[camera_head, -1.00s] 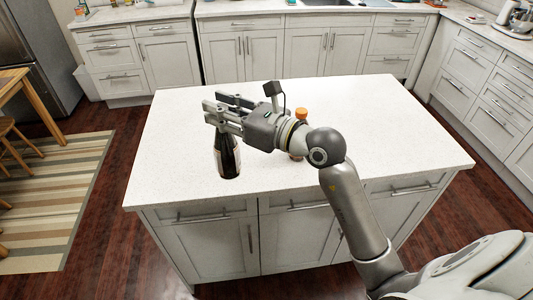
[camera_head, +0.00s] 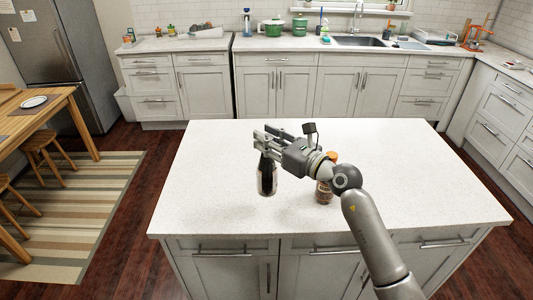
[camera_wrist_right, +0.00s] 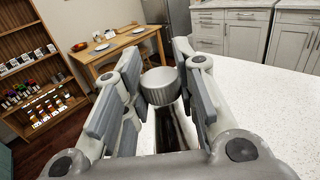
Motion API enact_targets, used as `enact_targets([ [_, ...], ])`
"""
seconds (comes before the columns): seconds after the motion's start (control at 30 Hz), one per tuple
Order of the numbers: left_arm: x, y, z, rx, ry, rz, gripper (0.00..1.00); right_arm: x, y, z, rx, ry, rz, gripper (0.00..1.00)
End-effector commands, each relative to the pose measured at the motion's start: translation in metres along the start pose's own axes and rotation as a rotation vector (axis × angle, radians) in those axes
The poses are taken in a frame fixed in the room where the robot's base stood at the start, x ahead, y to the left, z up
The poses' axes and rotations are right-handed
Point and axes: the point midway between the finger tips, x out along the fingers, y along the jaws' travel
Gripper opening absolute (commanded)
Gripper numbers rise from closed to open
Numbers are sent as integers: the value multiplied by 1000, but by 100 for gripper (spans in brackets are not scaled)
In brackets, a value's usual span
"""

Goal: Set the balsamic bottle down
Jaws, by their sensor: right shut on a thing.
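The balsamic bottle (camera_head: 267,180) is dark with a pale label and stands upright over the white island top, left of its middle. My right gripper (camera_head: 262,138) is shut on its upper part, with the fingers on either side. In the right wrist view the grey round cap (camera_wrist_right: 161,85) and dark bottle body (camera_wrist_right: 176,128) sit between the fingers (camera_wrist_right: 155,88). Whether the bottle's base touches the island top cannot be told. My left gripper is not in view.
A jar with an orange cap (camera_head: 324,192) stands on the island (camera_head: 420,190), right of the bottle and partly behind my right arm. The island top around them is clear. A wooden table (camera_head: 50,112) is at the left; counters line the back and right.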

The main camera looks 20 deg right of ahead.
Motion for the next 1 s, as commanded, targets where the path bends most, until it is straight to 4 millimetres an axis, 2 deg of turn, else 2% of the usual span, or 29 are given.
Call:
enact_targets([
  [0.03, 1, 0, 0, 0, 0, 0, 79, 5, -5, -10, 4, 0, -3, 0],
  [0.2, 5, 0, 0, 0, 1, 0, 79, 19, -17, -31, 4, -2, -2, 0],
  [0.47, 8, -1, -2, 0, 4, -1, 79, 27, -24, -43, 2, -3, -1, 0],
  [0.7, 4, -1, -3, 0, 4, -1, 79, 28, -25, -69, 6, -2, 0, 0],
  [1.0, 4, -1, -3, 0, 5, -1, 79, 28, -25, -76, 0, -3, 0, 0],
])
